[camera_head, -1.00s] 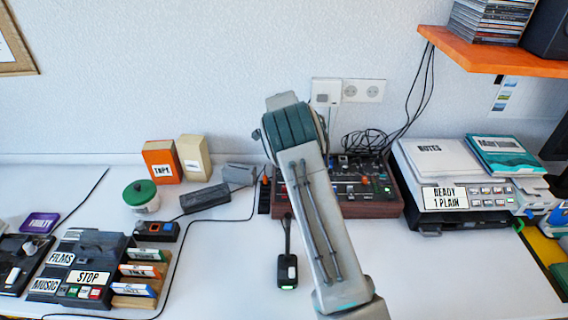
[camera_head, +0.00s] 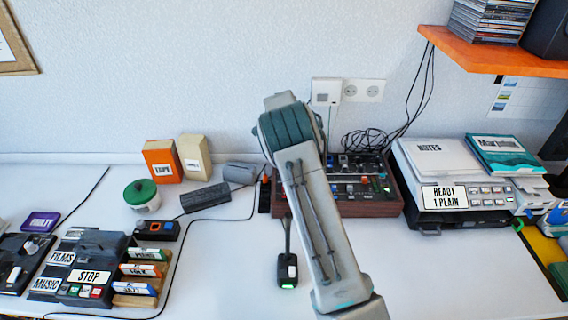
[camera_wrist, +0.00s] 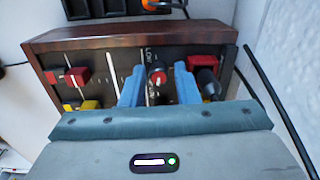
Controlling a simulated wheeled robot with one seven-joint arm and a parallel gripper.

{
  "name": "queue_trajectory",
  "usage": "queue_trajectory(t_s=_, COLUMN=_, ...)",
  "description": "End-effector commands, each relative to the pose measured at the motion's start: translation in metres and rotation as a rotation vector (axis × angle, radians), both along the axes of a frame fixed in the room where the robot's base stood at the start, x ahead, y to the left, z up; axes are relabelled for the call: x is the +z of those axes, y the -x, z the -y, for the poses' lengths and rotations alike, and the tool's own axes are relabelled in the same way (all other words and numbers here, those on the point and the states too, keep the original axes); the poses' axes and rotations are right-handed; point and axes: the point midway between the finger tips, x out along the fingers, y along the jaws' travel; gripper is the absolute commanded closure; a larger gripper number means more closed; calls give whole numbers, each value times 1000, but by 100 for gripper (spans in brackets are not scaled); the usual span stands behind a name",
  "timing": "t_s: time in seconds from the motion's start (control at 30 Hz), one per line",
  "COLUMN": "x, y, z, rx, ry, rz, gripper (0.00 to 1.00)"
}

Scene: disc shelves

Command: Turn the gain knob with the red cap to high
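The gain knob with the red cap (camera_wrist: 157,74) stands on the dark panel of a wood-sided mixer (camera_wrist: 120,36) in the wrist view. A "LOW" label is printed beside it. My gripper (camera_wrist: 159,70) has its two blue fingers on either side of the knob, with a narrow gap showing on each side. It is open. In the head view the mixer (camera_head: 370,209) stands against the wall, and my arm hides its left middle part, the knob and my gripper.
Red slider caps (camera_wrist: 80,75) and a black knob (camera_wrist: 208,82) sit close to the fingers on the panel. A black cable (camera_wrist: 278,112) runs beside the mixer. A printer-like machine (camera_head: 480,216) stands to the right. The table front is mostly clear.

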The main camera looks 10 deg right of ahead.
Motion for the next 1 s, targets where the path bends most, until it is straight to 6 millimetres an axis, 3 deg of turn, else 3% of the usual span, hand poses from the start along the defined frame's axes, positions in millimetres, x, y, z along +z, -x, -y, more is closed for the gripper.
queue_trajectory(t_s=0.37, x=6, y=0, z=0, rx=0, ry=0, rz=-2, gripper=72)
queue_trajectory(t_s=0.47, x=21, y=0, z=0, rx=1, ry=-1, rz=1, gripper=72)
queue_trajectory(t_s=0.8, x=98, y=0, z=0, rx=1, ry=-1, rz=2, gripper=72)
queue_trajectory(t_s=1.0, x=128, y=0, z=0, rx=1, ry=0, rz=0, gripper=72)
